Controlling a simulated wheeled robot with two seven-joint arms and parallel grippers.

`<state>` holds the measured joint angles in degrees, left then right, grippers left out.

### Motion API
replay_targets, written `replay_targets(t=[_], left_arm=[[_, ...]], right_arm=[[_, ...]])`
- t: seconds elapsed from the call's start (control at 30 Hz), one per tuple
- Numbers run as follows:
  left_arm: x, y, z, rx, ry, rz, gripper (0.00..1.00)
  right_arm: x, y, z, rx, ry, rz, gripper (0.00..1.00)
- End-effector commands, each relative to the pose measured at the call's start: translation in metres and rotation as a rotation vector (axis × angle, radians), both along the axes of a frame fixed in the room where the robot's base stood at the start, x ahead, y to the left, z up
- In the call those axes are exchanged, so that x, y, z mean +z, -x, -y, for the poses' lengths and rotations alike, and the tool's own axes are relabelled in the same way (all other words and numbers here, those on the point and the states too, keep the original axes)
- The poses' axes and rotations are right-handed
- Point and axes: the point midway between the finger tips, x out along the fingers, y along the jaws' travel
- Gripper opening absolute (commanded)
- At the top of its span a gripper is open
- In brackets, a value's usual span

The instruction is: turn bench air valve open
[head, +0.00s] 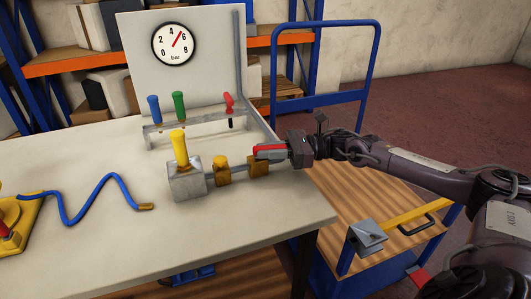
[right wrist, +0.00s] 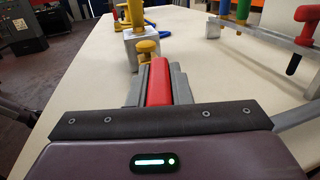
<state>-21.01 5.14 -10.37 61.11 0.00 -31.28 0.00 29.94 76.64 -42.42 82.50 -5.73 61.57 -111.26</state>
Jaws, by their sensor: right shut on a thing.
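The bench air valve is a brass body (head: 258,167) on a grey pipe at the bench's right side. Its red lever (head: 268,149) lies flat over it and points right in the head view. My right gripper (head: 277,151) comes in from the right and is shut on the red lever. In the right wrist view the red lever (right wrist: 158,82) sits between the grey fingers, which hide part of the valve below. My left gripper is not in view.
A grey block (head: 187,184) with a yellow handle stands left of the valve. A rack (head: 205,124) with blue, green and red handles is behind, below a pressure gauge (head: 172,43). A blue hose (head: 75,218) lies left. A blue trolley (head: 325,100) stands right of the bench.

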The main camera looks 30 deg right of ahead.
Motion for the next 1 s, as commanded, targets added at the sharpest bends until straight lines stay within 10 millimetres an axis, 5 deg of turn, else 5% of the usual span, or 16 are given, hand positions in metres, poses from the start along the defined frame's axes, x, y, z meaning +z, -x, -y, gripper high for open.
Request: replay_targets(t=[0.23, 0.27, 0.4, 0.73, 1.0], left_arm=[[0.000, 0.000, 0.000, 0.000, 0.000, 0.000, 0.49], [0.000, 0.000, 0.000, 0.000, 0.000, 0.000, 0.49], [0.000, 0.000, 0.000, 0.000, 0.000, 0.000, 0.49], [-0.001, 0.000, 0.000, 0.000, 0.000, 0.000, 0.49], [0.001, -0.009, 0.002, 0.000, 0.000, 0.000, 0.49]], right_arm=[[-0.001, 0.000, -0.001, 0.003, -0.002, -0.002, 0.00], [-0.001, 0.000, -0.001, 0.003, -0.002, -0.001, 0.21], [-0.001, 0.000, -0.001, 0.002, -0.002, -0.001, 0.39], [-0.001, 0.001, 0.002, -0.001, 0.000, 0.000, 0.40], [-0.003, 0.020, 0.039, -0.004, 0.002, -0.003, 0.40]])
